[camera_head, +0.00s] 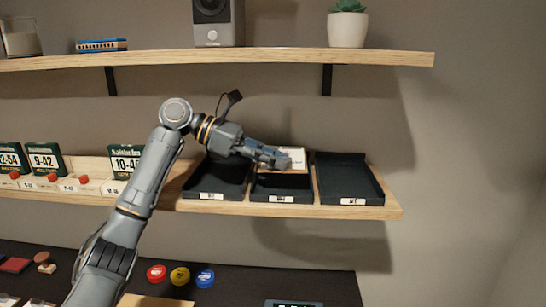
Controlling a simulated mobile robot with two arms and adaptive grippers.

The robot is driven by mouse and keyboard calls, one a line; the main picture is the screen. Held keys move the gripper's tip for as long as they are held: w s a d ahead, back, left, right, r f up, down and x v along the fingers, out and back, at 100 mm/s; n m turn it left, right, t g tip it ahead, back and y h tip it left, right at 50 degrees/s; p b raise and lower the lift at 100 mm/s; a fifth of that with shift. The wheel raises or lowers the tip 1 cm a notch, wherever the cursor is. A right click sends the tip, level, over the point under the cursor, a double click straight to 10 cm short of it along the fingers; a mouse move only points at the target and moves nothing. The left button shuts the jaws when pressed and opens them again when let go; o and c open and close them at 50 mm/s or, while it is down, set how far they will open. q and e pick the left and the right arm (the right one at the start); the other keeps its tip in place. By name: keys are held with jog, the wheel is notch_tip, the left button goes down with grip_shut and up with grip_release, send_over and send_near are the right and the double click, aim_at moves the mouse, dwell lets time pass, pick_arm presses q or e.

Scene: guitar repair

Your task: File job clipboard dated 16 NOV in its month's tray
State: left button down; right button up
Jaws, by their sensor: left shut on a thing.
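My left gripper (275,159) is shut on the clipboard (296,158), a small board with a white sheet. It holds the clipboard at the middle black tray (282,198), over its back part. I cannot tell whether the clipboard touches the tray. The writing on the sheet is too small to read. Two more black trays stand on the same shelf, one to the left (212,195) and one to the right (347,200). Each tray has a white front label, too small to read. The right tray looks empty. My arm hides part of the left tray. My right gripper is not in view.
An upper wooden shelf (390,58) runs above the trays, with a speaker (218,25) and a potted plant (347,27). String packs (46,158) stand on the lower shelf at left. Red, yellow and blue round tins (180,277) sit on the dark bench below.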

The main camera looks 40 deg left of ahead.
aim_at(274, 193)
pick_arm(q)
jog(key=shift+f+b, duration=1.1)
jog(key=shift+f, duration=1.4)
jog(key=c, duration=1.1)
grip_release()
jog(key=shift+c, duration=0.2)
jog(key=shift+r+p, duration=2.5)
jog(key=shift+p, duration=0.5)
jog(key=shift+s, duration=0.1)
